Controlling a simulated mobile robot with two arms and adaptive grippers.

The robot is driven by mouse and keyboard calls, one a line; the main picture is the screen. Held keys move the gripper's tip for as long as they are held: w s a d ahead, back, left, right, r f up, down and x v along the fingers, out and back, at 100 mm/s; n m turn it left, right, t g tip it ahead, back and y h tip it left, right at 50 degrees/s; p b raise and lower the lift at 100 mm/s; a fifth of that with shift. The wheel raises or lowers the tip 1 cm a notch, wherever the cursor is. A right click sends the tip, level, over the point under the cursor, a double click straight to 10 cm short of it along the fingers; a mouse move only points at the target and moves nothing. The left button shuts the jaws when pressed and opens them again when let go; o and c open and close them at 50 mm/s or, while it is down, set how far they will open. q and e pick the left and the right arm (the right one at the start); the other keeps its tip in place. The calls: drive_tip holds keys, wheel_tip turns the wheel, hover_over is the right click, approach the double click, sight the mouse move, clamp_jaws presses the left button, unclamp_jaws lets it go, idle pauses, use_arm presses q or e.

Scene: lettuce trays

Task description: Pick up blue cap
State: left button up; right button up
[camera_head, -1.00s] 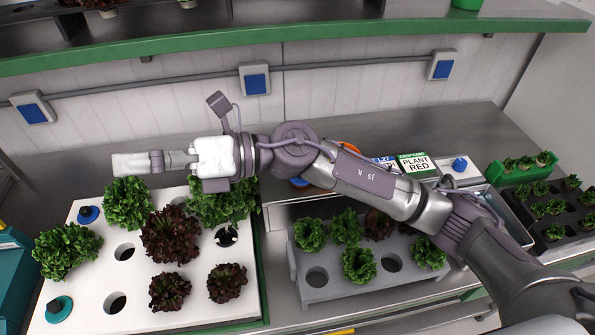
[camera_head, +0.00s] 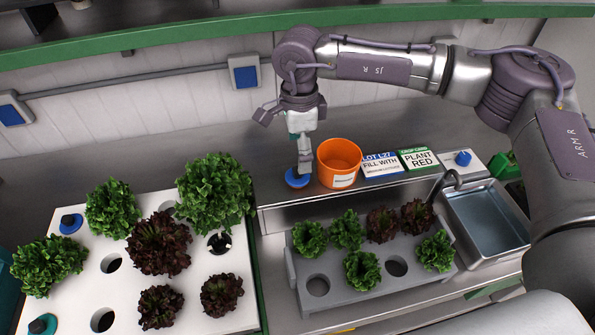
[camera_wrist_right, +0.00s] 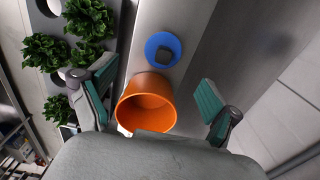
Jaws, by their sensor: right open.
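A blue cap (camera_head: 297,179) with a dark knob sits on the metal ledge, just left of an orange bucket (camera_head: 340,163). In the right wrist view the cap (camera_wrist_right: 172,43) lies beyond the bucket (camera_wrist_right: 147,103), top centre. My right gripper (camera_head: 305,166) points down over the cap in the head view, its fingers partly covering it. In the wrist view my right gripper (camera_wrist_right: 156,80) has its fingers wide apart with nothing between the pads; I cannot tell the exact height above the cap. Another blue cap (camera_head: 71,223) is on the white tray. My left gripper is not in view.
The white tray (camera_head: 205,267) with lettuces and a green cap (camera_head: 42,326) is at left. A grey rack (camera_head: 345,287) with lettuces stands in front of the ledge. Signs (camera_head: 381,165) stand right of the bucket, and a metal basin (camera_head: 487,220) is further right.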

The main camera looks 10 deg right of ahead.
sight(298, 175)
drive_tip(key=shift+f, duration=0.8)
drive_tip(key=shift+f+p, duration=0.2)
drive_tip(key=shift+p, duration=0.15)
drive_tip(key=f, duration=0.1)
drive_tip(key=f+p, duration=0.1)
drive_tip(key=f, duration=0.1)
drive_tip(key=f+p, duration=0.1)
drive_tip(key=shift+w+a+f, duration=0.1)
drive_tip(key=shift+w+f, duration=0.1)
drive_tip(key=shift+w, duration=0.05)
drive_tip(key=shift+f, duration=0.3)
drive_tip(key=c, duration=0.9)
